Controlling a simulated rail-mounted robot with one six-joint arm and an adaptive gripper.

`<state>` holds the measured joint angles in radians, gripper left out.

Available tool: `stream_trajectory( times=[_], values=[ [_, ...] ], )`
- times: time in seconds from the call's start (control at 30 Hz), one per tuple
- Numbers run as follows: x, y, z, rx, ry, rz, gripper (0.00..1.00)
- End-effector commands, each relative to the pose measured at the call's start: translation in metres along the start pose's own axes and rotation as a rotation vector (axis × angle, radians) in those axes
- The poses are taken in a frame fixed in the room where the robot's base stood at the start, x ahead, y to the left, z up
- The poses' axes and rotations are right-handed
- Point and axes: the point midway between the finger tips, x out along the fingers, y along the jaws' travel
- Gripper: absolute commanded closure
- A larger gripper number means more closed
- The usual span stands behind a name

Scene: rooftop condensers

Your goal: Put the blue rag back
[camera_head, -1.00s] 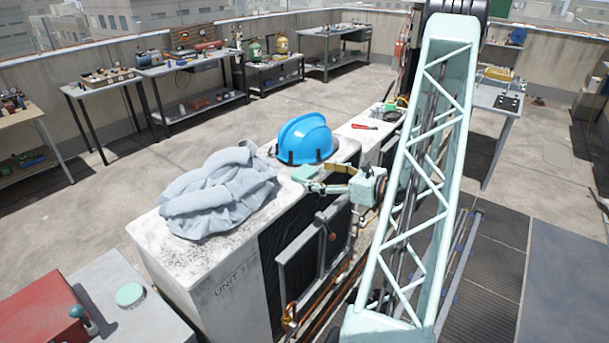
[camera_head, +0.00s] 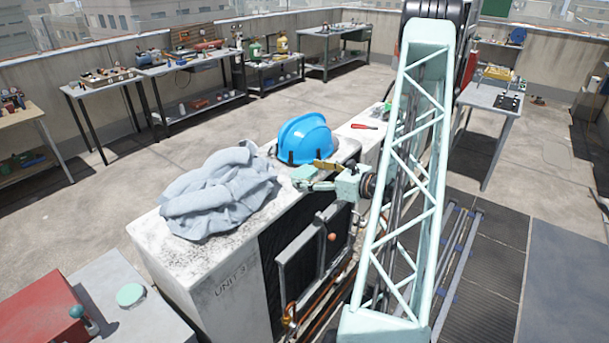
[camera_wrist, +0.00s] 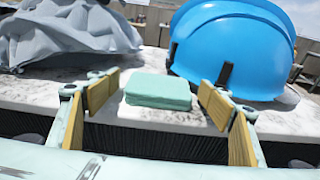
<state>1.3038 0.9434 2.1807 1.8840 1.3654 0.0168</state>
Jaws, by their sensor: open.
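A small folded pale blue-green cloth (camera_wrist: 158,92), which looks like the rag, lies flat on the condenser's white top near its front edge. It also shows in the head view (camera_head: 305,173). A large crumpled grey-blue cloth (camera_head: 220,192) lies on the same top to the left, and its edge shows in the wrist view (camera_wrist: 70,35). My gripper (camera_head: 316,176) is open and empty at that front edge. In the wrist view its two yellow-padded fingers (camera_wrist: 157,88) stand left and right of the folded cloth, with the cloth ahead between them and no visible contact.
A blue hard hat (camera_head: 306,139) sits right behind the folded cloth, close to the right finger. The condenser marked UNIT 3 (camera_head: 235,305) has a framed front panel. A red-handled tool (camera_head: 365,126) lies farther back. Workbenches stand along the wall.

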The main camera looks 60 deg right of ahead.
Motion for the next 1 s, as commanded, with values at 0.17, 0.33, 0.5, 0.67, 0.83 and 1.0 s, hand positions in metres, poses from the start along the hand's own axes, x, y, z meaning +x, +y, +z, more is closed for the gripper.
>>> stream_trajectory(
  times=[0.17, 0.33, 0.5, 0.67, 0.83, 1.0],
  values=[
    [-0.0001, 0.0000, 0.0001, 0.000, 0.000, 0.000, 0.27],
    [-0.0002, 0.0000, 0.0001, 0.000, 0.000, 0.000, 0.27],
    [-0.0002, 0.0000, 0.0001, 0.000, 0.000, 0.000, 0.41],
    [-0.0002, 0.0000, 0.0001, 0.000, 0.000, 0.000, 0.52],
    [-0.0002, 0.0000, 0.0001, 0.000, 0.000, 0.000, 0.53],
    [-0.0004, 0.0000, 0.0009, 0.000, 0.000, 0.000, 0.53]
  ],
)
